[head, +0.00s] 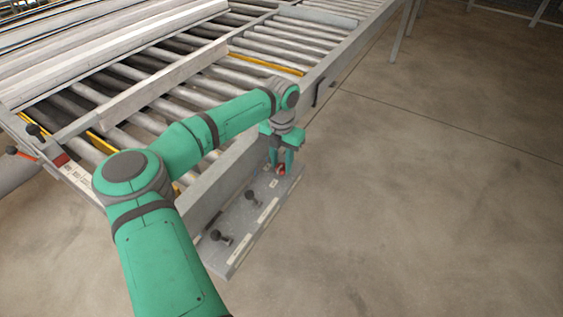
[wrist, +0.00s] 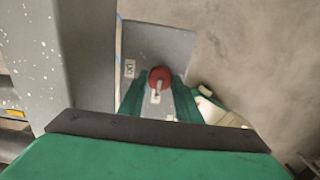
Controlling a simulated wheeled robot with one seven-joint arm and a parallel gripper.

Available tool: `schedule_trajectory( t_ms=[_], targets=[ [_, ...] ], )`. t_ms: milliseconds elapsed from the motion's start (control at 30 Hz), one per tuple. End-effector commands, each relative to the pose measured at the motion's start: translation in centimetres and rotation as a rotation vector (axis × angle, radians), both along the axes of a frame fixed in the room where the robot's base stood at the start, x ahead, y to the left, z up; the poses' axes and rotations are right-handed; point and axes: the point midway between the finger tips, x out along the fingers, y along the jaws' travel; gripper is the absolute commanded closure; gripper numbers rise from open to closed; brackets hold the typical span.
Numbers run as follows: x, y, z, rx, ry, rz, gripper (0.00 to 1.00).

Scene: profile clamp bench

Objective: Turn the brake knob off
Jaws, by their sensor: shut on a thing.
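The brake knob (wrist: 160,75) is red with a pale bar across it. It stands on the far end of a grey control panel (head: 232,244) along the side of the roller bench. In the head view the red knob (head: 281,170) shows only in part between the fingertips. My gripper (head: 281,166) points down over it and is shut on it. In the wrist view the green fingers of my gripper (wrist: 160,85) lie on either side of the knob. Its lower part is hidden by the fingers.
Two black knobs, one nearer (head: 221,237) and one farther (head: 251,197), stand on the same panel. The roller bench (head: 225,165) with its grey side rail runs close on the left. Pale profiles (head: 130,45) lie on the rollers. The floor (head: 420,200) to the right is clear.

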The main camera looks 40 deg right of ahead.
Motion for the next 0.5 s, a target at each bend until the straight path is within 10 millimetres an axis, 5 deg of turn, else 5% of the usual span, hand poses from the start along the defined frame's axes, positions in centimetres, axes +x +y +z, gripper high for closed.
schedule_trajectory(
  t_ms=[167, 200, 267, 500],
  targets=[
    [-0.05, -0.03, 0.02, 0.000, 0.001, -0.001, 0.92],
    [-0.05, -0.03, 0.02, 0.000, 0.001, -0.001, 0.62],
    [-0.05, -0.03, 0.01, 0.000, 0.001, -0.001, 0.51],
    [-0.02, -0.02, 0.01, 0.000, 0.000, -0.001, 0.51]
  ],
)
